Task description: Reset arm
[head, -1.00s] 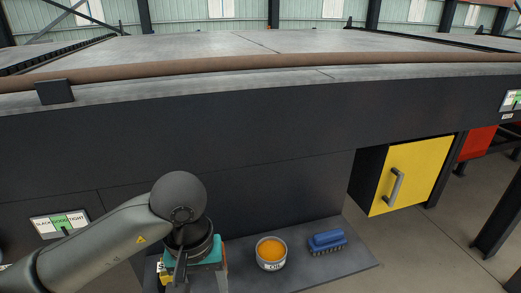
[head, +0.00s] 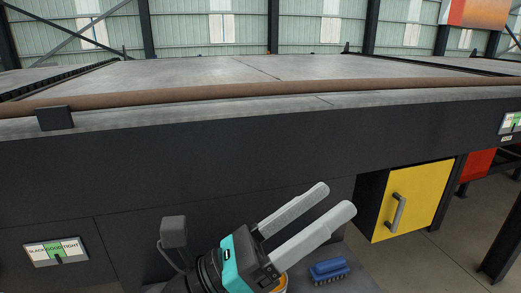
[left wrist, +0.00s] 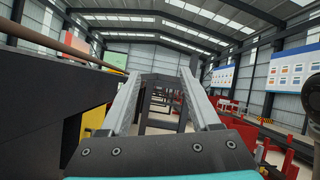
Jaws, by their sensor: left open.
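My left gripper (head: 334,197) is in the lower middle of the head view, in front of the dark machine side. Its two grey fingers point up and to the right, spread apart with nothing between them. The left wrist view also shows the left gripper (left wrist: 160,80) with both fingers apart and empty, facing down the hall. My right gripper is not in view.
The dark machine (head: 180,160) runs across the head view. A yellow cabinet (head: 413,201) hangs at right. A blue brush (head: 329,270) lies on the low shelf; the oil can (head: 283,284) is mostly hidden behind my gripper. A slack gauge (head: 56,251) is at left.

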